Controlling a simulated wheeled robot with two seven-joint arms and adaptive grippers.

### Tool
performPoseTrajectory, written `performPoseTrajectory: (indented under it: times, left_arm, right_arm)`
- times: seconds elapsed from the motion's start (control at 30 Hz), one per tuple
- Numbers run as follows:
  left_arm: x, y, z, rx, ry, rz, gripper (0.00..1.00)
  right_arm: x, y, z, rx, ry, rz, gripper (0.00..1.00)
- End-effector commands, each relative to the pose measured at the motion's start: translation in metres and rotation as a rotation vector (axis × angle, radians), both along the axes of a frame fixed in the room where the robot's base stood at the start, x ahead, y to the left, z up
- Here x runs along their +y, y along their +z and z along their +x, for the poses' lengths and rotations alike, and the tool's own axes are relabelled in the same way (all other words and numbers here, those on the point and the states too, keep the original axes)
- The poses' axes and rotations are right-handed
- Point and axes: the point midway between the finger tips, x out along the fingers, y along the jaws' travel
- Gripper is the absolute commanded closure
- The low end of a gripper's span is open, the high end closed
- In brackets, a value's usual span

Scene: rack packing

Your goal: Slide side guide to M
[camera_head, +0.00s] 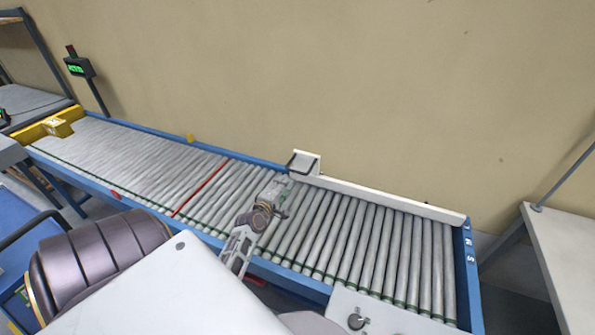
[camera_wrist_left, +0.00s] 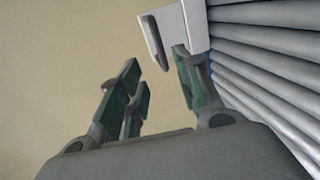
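The side guide (camera_head: 390,199) is a long white rail along the far edge of the roller conveyor. A raised white bracket with a dark handle (camera_head: 302,163) stands at its left end. The guide's right end lies beyond the letter marks, including M (camera_head: 470,244), on the blue end frame. My left gripper (camera_head: 277,189) is over the rollers just short of the handle. In the left wrist view, its green-padded fingers (camera_wrist_left: 160,85) are spread and empty. The dark handle (camera_wrist_left: 156,42) shows beyond the fingertips, nearer the right finger; contact is not clear. My right gripper is not in view.
The roller conveyor (camera_head: 330,230) has a blue frame and no items on its rollers. A red strip (camera_head: 200,186) crosses it, and a yellow piece (camera_head: 55,126) stands at its left end. A white panel with a knob (camera_head: 357,320) is at the near right.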

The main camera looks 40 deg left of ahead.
Motion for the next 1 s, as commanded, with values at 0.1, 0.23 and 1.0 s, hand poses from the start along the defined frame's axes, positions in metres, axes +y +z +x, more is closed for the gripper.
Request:
performPoseTrajectory:
  times: [0.1,0.23,1.0]
  left_arm:
    - [0.000,0.000,0.000,0.001,-0.001,0.000,0.66]
    - [0.000,0.000,0.000,0.001,-0.001,0.001,0.66]
    - [0.015,-0.010,0.049,0.002,-0.003,0.002,0.66]
  right_arm:
    - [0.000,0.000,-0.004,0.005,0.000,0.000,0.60]
    - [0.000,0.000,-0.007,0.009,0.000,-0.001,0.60]
    - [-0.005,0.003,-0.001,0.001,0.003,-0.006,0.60]
